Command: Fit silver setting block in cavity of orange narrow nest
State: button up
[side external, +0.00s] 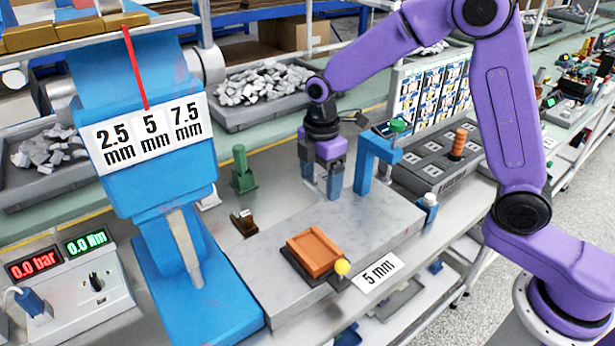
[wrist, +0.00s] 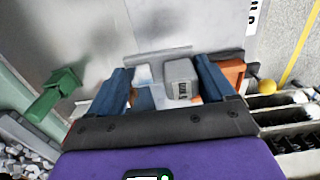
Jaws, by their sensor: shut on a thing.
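The silver setting block (wrist: 181,78) is a small grey block with dark marks on one face. It shows between the two blue fingers of my gripper (wrist: 162,72) in the wrist view, and my gripper is shut on it. In the side view my gripper (side external: 322,188) points down above the far part of the grey plate; the block is hard to make out there. The orange narrow nest (side external: 315,252) is a shallow open frame near the plate's front edge, apart from my gripper. In the wrist view it is partly hidden behind the right finger (wrist: 235,72).
A yellow ball knob (side external: 342,267) stands beside the nest, near a "5 mm" label (side external: 377,273). A blue bracket (side external: 368,160) stands close right of my gripper. A blue press (side external: 165,190) stands at left. The grey plate (side external: 375,225) is mostly clear.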

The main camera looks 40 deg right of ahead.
notch_tip(320, 180, up, 3)
send_over(315, 249)
jog(key=shift+r, duration=0.1)
jog(key=shift+f, duration=2.95)
jog(key=shift+f, duration=0.95)
jog(key=o, duration=1)
jog(key=shift+o, duration=0.2)
notch_tip(315, 249, up, 18)
jog(key=shift+f, duration=0.25)
